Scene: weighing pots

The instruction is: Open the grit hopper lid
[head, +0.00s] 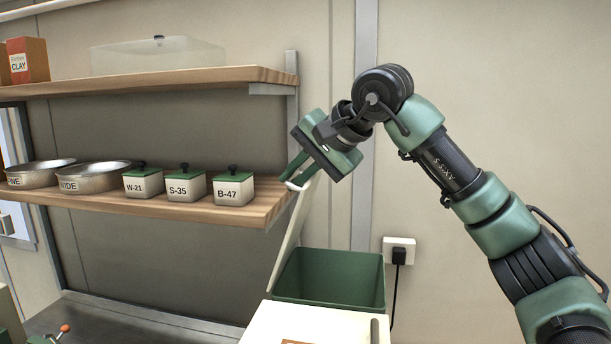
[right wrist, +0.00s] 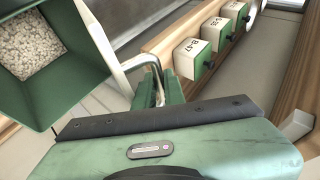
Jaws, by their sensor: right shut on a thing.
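The grit hopper (head: 330,275) is a green-lined box at the lower middle of the head view. Its cream lid (head: 290,232) stands raised, nearly upright and leaning, on the hopper's left side. The right wrist view shows pale grit inside the open hopper (right wrist: 70,80) and the lid (right wrist: 98,45) edge-on beside it. My right gripper (head: 297,172) is shut on the lid's pale bar handle (head: 296,186), near the lid's upper edge. The handle also shows in the right wrist view (right wrist: 137,63), running between the fingers. My left gripper is out of view.
A wooden shelf (head: 235,212) left of the lid holds lidded pots, including B-47 (head: 233,190), and metal pans (head: 93,178). Its right end is close to my right gripper. An upper shelf (head: 180,83) carries a clear box. A plugged socket (head: 398,248) is right of the hopper.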

